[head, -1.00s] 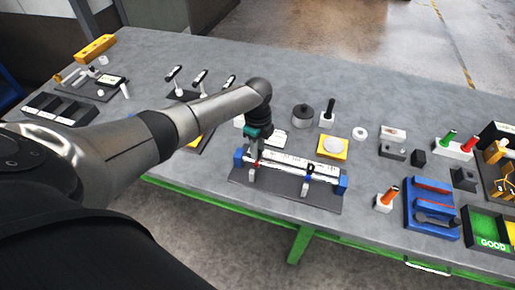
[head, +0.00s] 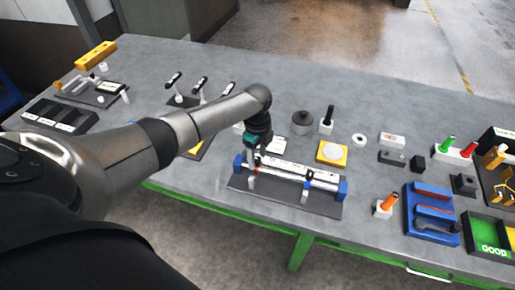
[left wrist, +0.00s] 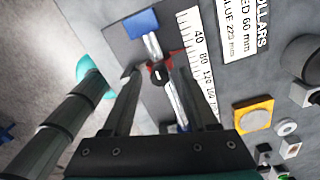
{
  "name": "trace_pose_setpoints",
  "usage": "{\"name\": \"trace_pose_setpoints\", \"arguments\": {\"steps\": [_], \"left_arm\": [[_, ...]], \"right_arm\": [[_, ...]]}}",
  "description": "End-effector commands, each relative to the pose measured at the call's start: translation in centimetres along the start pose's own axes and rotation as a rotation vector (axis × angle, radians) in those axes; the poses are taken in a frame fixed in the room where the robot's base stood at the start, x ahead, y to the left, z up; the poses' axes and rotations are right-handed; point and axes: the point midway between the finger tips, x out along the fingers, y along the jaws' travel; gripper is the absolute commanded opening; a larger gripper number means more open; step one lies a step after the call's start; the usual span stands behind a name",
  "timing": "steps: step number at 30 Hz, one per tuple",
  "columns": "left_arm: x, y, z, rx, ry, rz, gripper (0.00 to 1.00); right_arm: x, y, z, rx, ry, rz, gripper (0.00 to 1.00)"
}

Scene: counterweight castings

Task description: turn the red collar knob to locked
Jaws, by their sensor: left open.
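The red collar (left wrist: 171,64) with a round black knob (left wrist: 159,73) sits on a silver rail in the left wrist view. The rail fixture has blue end blocks (head: 341,188) and a dark base (head: 290,199), with a white scale alongside. My left gripper (left wrist: 155,70) is open, its two fingers on either side of the knob. I cannot tell whether either finger touches it. In the head view my left gripper (head: 252,169) is over the left part of the fixture and largely hides the collar. My right gripper is out of view. The knob's lock marking is too small to read.
A yellow plate with a pale disc (head: 331,153) and a dark round weight (head: 302,122) stand behind the fixture. An orange-handled tool (head: 389,202) and a blue tray (head: 432,222) stand to the right. The grey table's (head: 400,120) front edge runs close before the fixture.

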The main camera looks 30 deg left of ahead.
Motion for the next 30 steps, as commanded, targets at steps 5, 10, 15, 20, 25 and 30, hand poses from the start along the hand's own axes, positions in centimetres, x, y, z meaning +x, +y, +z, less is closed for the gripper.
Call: {"name": "trace_pose_setpoints", "arguments": {"steps": [5,10,15,20,25,30], "left_arm": [[-1.7,-0.1,0.1,0.0,0.0,-0.003,0.59],[-5.0,-0.1,0.1,0.001,-0.001,-0.005,0.59],[-9.1,-0.1,0.1,0.001,0.0,-0.007,0.59],[-12.4,-0.1,0.0,0.001,0.0,-0.005,0.59],[-14.5,-0.1,0.0,0.0,0.001,-0.003,0.59],[-15.2,0.0,0.0,0.0,0.001,-0.001,0.59]], "right_arm": [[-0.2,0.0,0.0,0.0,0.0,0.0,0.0],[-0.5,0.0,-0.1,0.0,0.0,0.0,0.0],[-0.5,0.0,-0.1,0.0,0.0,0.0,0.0],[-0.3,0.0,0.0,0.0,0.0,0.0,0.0],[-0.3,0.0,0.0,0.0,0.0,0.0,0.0],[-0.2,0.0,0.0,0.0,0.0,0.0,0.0]]}}
